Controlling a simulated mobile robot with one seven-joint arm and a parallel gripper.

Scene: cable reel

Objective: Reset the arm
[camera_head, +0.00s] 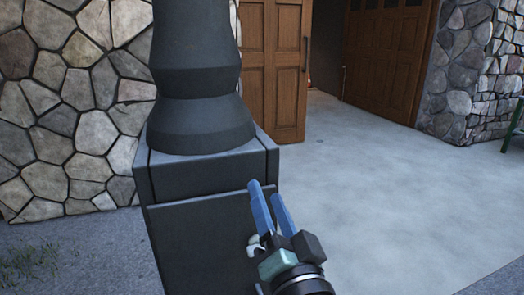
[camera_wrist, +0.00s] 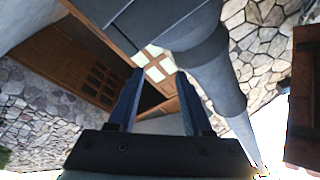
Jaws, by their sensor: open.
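My gripper (camera_head: 265,191) is in the lower middle of the head view, its two blue fingers pointing up and a little left. The fingers are apart with nothing between them. In the wrist view my gripper (camera_wrist: 160,72) also shows open and empty. In the head view the fingers overlap the front of a dark grey box (camera_head: 195,235) with a flared column (camera_head: 200,75) on top. I cannot tell how far the fingers are from the box. The column also shows in the wrist view (camera_wrist: 205,65), beyond the fingers.
A stone wall (camera_head: 70,110) stands at the left and a stone pillar (camera_head: 465,75) at the right. A brown wooden door (camera_head: 274,70) stands behind the box, beside an opening. The pale concrete floor (camera_head: 400,200) at the right is clear. A green-legged object (camera_head: 515,125) is at the right edge.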

